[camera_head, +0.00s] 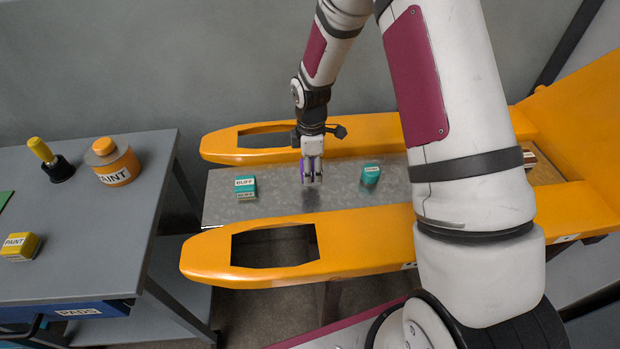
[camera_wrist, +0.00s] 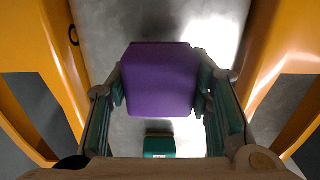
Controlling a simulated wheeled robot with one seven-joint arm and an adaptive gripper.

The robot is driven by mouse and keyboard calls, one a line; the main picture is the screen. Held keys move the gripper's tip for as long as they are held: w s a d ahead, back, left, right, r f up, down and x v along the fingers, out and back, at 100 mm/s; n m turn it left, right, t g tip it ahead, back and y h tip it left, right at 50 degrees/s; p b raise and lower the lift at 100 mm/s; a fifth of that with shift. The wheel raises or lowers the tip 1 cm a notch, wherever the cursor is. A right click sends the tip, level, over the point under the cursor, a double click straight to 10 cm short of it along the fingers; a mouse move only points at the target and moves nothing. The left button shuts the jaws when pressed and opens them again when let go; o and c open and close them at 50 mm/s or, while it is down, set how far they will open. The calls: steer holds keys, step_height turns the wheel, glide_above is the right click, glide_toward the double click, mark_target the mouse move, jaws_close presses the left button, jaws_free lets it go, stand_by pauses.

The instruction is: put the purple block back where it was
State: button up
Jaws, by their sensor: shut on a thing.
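My gripper (camera_head: 312,174) is shut on the purple block (camera_wrist: 158,80), with a finger on each side of it in the wrist view. In the head view only a sliver of purple shows between the fingers. The gripper points down over the grey metal surface (camera_head: 275,208) between the two orange arms. A dark shadow lies on the metal below it. I cannot tell exactly how high the block is held.
On the metal, a teal block labelled BUFF (camera_head: 245,185) lies left and a small teal container (camera_head: 371,174) right. Orange arms (camera_head: 340,240) border the surface. A grey table (camera_head: 90,220) at left holds an orange PAINT jar (camera_head: 116,165), a yellow PAINT block (camera_head: 19,246) and a yellow-handled tool (camera_head: 42,150).

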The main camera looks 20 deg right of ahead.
steer(key=shift+f, duration=2.2)
steer(key=shift+f, duration=0.1)
steer(key=o, duration=1.2)
